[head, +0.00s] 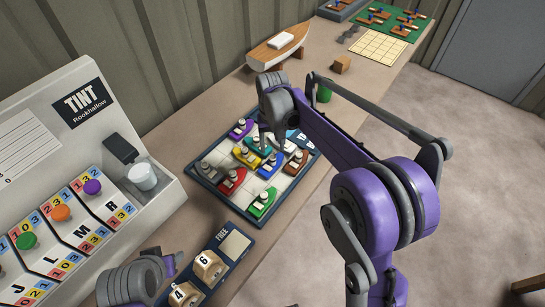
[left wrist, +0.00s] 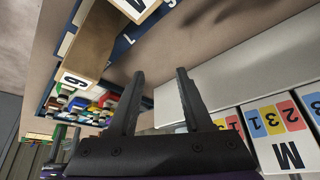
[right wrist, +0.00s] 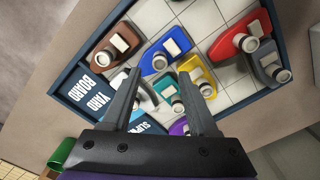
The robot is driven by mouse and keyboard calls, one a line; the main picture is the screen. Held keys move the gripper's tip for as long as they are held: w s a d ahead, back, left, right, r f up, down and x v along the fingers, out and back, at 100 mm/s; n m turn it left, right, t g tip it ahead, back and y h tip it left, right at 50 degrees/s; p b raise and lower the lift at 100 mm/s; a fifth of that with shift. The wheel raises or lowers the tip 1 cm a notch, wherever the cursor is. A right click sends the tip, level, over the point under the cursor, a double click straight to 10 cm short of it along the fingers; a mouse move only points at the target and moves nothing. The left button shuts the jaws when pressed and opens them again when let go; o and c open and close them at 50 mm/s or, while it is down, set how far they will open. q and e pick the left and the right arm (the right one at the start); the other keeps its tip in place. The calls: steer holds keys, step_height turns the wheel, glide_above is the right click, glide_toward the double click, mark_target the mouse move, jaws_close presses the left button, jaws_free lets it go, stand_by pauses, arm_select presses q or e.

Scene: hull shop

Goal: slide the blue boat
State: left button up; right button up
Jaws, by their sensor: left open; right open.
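The blue boat (head: 271,166) lies among several other coloured boats on the tiled, dark-framed yard board (head: 203,182). In the right wrist view the blue boat (right wrist: 160,57) has a white cabin and a round light funnel. My right gripper (right wrist: 164,90) is open above the board. Its fingers lie on either side of a teal boat (right wrist: 165,88) in that view, with the blue boat just beyond the tips. I cannot tell any contact. In the head view my right wrist hides part of the board. My left gripper (left wrist: 160,74) is open and empty, away from the board.
Around the blue boat are a brown boat (right wrist: 117,46), a yellow boat (right wrist: 197,74) and a red boat (right wrist: 238,40). A tinted machine with knobs (head: 80,150) stands left. A number-block tray (head: 235,243) lies in front; a wooden boat (head: 277,47) and green cup (head: 324,94) stand behind.

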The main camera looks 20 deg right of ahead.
mark_target(272, 157)
step_height(272, 157, down, 6)
steer(key=shift+f, duration=0.2)
steer(key=shift+c, duration=0.2)
jaws_close()
stand_by(1.3)
